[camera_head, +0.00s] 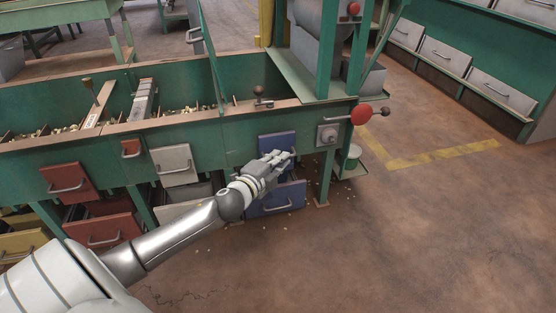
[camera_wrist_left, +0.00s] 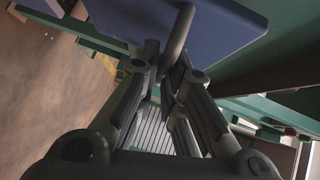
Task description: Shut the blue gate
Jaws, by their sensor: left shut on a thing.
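The blue gate (camera_head: 278,141) is a flat blue panel on the front of the green hopper row. Its lower part is hidden behind my left gripper (camera_head: 283,160). In the left wrist view the blue panel (camera_wrist_left: 225,25) fills the top, with its grey bar handle (camera_wrist_left: 179,30) coming down between the fingers. My left gripper (camera_wrist_left: 165,72) is shut on that handle. A blue bin (camera_head: 277,202) with a grey handle stands below the gate. I cannot tell how far open the gate is. My right gripper is not in view.
White (camera_head: 174,160) and red (camera_head: 68,180) gates lie to the left, above a red bin (camera_head: 103,231). A green post (camera_head: 325,178) and a red knob (camera_head: 361,114) are close on the right. Small pieces lie on the floor. The floor at right is clear.

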